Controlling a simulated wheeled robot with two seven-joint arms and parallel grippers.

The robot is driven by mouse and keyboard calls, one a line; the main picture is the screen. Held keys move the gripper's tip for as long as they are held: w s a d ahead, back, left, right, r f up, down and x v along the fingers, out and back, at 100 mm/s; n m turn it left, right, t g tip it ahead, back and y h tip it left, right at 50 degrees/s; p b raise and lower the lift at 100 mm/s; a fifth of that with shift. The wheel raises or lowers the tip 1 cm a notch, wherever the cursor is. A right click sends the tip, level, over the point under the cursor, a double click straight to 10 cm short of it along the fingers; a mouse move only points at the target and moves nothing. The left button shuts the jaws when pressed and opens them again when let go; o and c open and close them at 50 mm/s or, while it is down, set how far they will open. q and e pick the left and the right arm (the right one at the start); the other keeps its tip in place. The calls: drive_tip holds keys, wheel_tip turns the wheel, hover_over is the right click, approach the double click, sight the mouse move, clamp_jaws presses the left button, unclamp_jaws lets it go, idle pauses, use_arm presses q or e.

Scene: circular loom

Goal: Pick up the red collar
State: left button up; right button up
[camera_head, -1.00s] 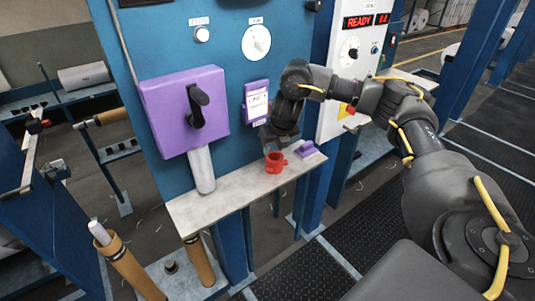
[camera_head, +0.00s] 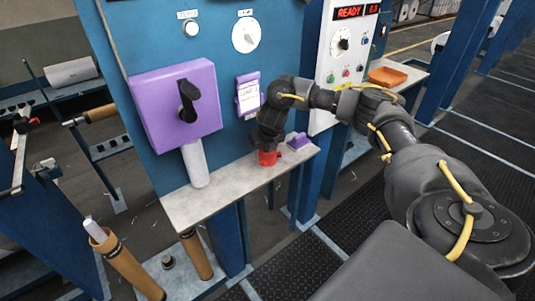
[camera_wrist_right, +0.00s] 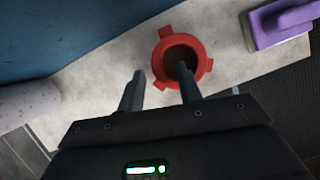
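The red collar (camera_head: 268,158) sits on the grey shelf (camera_head: 205,205), partly hidden by my right gripper (camera_head: 264,146) in the head view. In the right wrist view the red collar (camera_wrist_right: 196,40) is a ring with small tabs and a dark hole. My right gripper (camera_wrist_right: 160,82) is open there. Its right finger overlaps the collar's hole in the picture, and its left finger is to the left of the ring, apart from it. I cannot tell how far the fingertips are above the collar. My left gripper is not in view.
A purple block (camera_head: 298,141) lies on the shelf right of the collar. A purple box (camera_head: 176,105) with a black handle and a pale roll (camera_head: 196,165) below it are at the left. A blue panel (camera_head: 225,70) stands behind.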

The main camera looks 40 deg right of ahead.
drive_tip(key=shift+p+x, duration=0.55)
drive_tip(key=shift+x, duration=1.35)
clamp_jaws()
